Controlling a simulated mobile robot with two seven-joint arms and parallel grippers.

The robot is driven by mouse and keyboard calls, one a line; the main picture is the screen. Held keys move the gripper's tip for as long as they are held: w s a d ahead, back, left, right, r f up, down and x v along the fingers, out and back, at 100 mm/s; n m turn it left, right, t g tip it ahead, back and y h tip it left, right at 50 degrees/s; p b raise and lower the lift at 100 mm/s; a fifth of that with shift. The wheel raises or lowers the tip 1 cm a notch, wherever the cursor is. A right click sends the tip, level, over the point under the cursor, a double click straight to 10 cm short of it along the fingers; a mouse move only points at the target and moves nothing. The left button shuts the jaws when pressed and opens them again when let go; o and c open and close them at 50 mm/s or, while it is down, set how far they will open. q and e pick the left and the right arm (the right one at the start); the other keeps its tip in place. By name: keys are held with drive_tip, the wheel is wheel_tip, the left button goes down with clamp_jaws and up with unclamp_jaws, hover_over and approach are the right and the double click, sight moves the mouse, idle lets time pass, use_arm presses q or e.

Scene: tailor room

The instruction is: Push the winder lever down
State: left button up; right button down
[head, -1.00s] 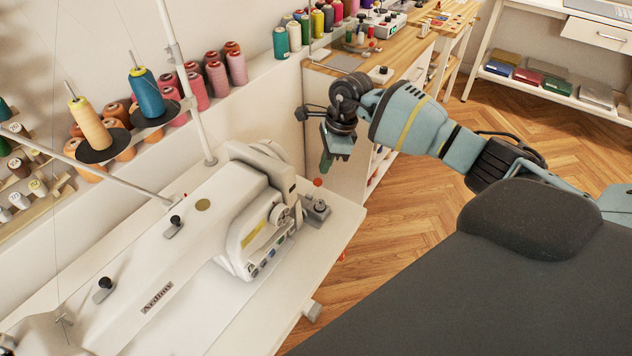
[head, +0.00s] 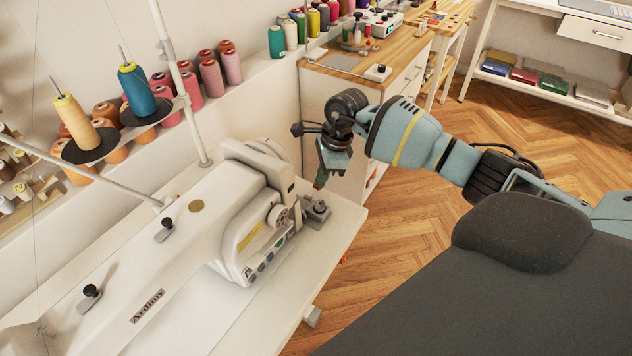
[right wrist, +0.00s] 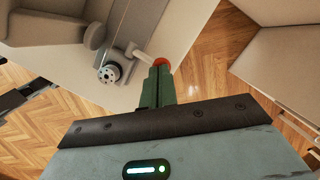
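The white sewing machine (head: 230,235) stands on its table with the bobbin winder (head: 316,211) at its right end. In the right wrist view the winder (right wrist: 112,68) has a pale lever rod (right wrist: 143,56) ending in a red knob (right wrist: 162,62). My right gripper (head: 321,182) points down just above and behind the winder, its green fingers hiding most of the knob in the head view. In the right wrist view the fingers (right wrist: 158,80) lie together, empty, with their tips right at the knob; I cannot tell whether they touch it. My left gripper is out of view.
Thread cones (head: 137,92) on a stand and spools along the ledge are at the left and back. A wooden-topped cabinet (head: 400,62) stands behind my right arm. The sewing table's edge (head: 345,245) is close to the winder; open floor lies beyond.

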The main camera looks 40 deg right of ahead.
drive_tip(key=shift+s+d+r, duration=0.1)
drive_tip(key=shift+d, duration=0.05)
drive_tip(key=shift+s+d+r+p, duration=0.2)
drive_tip(key=shift+s+d+r, duration=0.1)
drive_tip(key=shift+d, duration=0.3)
drive_tip(key=shift+s+d+r+p, duration=0.2)
drive_tip(key=shift+s+d, duration=0.05)
drive_tip(key=shift+d, duration=0.3)
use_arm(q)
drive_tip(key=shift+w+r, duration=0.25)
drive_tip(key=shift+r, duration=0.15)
use_arm(e)
drive_tip(key=shift+f, duration=0.1)
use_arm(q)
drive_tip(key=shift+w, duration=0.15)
use_arm(e)
drive_tip(key=v, duration=0.8)
drive_tip(key=shift+s+f, duration=0.1)
drive_tip(key=shift+f, duration=0.05)
